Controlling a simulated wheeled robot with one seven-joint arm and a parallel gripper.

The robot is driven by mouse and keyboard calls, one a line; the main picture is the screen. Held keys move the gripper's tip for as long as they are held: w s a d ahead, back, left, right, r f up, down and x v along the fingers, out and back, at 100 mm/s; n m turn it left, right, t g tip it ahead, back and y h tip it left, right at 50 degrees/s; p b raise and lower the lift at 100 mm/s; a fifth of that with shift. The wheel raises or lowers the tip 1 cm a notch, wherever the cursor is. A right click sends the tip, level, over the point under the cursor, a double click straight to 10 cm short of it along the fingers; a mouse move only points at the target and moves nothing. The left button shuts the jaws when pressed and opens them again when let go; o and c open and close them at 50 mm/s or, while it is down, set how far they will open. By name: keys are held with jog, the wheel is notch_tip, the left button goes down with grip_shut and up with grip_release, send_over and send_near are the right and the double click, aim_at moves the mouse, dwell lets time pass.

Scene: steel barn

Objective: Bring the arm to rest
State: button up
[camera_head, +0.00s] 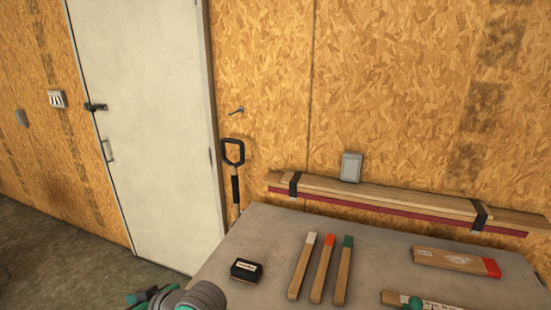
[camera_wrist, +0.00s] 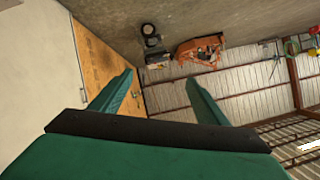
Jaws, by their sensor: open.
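My gripper (camera_wrist: 162,95) shows in the wrist view with its two green fingers spread apart and nothing between them. Beyond the fingers are the concrete floor and the barn walls, seen at a tilt. In the head view, part of my arm (camera_head: 190,297) shows at the bottom edge, at the left front corner of the table (camera_head: 262,228). The fingers cannot be made out in the head view.
On the table lie a small black block (camera_head: 246,270), three colour-tipped wooden sticks (camera_head: 324,270), and a red-ended wooden block (camera_head: 455,262). Strapped boards (camera_head: 390,205) lie along the back. A white door (camera_head: 150,120) and open floor (camera_head: 60,260) are left. An orange machine (camera_wrist: 200,48) stands farther off.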

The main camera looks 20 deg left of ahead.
jog(key=w+d+f+m+t+y, duration=0.2)
jog(key=w+d+m+t+y, duration=0.1)
jog(key=w+d+m+t, duration=0.55)
jog(key=s+d+f+m+t+h, duration=0.3)
jog(key=d+f+m+t+h, duration=0.45)
jog(key=d+f, duration=0.4)
jog(key=s+d+f+m+h, duration=0.1)
jog(key=s+d+f+h, duration=0.2)
jog(key=s+d, duration=0.4)
jog(key=s+d+f+h, duration=0.3)
jog(key=s+d+f, duration=0.1)
jog(key=d, duration=0.5)
jog(key=s+d+r+n+h, duration=0.1)
jog(key=s+d+n+h, duration=0.1)
jog(key=s+d, duration=0.7)
jog(key=s+n, duration=0.1)
jog(key=s, duration=0.3)
jog(key=shift+s+d+r, duration=0.15)
jog(key=shift+s+r, duration=0.05)
jog(key=shift+h, duration=0.25)
